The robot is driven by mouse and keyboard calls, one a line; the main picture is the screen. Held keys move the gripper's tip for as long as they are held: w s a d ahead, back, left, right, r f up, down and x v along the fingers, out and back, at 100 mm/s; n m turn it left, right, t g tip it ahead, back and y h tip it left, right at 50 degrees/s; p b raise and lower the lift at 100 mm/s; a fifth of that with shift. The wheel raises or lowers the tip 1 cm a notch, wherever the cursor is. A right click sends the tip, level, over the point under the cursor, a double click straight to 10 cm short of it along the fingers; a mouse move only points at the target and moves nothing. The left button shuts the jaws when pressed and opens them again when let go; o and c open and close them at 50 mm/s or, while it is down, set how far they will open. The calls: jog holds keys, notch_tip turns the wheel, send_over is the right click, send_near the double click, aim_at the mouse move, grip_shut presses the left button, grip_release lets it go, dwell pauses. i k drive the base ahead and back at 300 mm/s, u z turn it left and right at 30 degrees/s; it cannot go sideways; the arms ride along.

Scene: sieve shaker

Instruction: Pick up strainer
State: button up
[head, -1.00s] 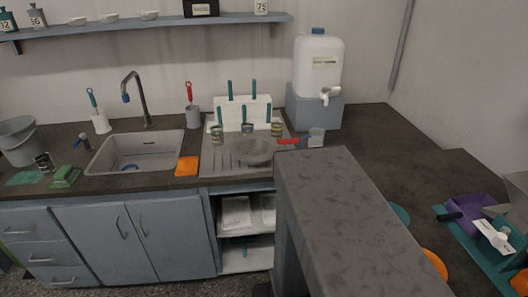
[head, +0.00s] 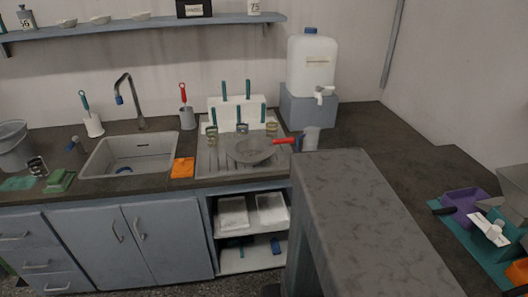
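The strainer is a grey round bowl (head: 250,151) with a red handle (head: 284,141) pointing right. It sits on the grey drainboard to the right of the sink, in the head view. The handle's right end is close to a translucent beaker (head: 311,138); I cannot tell whether they touch. My gripper is not in view.
Several teal-handled tools in a white rack (head: 236,112) stand behind the strainer. A white water container (head: 312,62) stands behind right. An orange cloth (head: 183,168) lies left, beside the sink (head: 130,154). A grey raised surface (head: 372,215) fills the right foreground.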

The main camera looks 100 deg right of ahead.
aim_at(249, 150)
jog(key=z, duration=1.35)
jog(key=i, duration=0.6)
jog(key=u, duration=0.1)
jog(key=k, duration=0.6)
jog(key=u, duration=0.05)
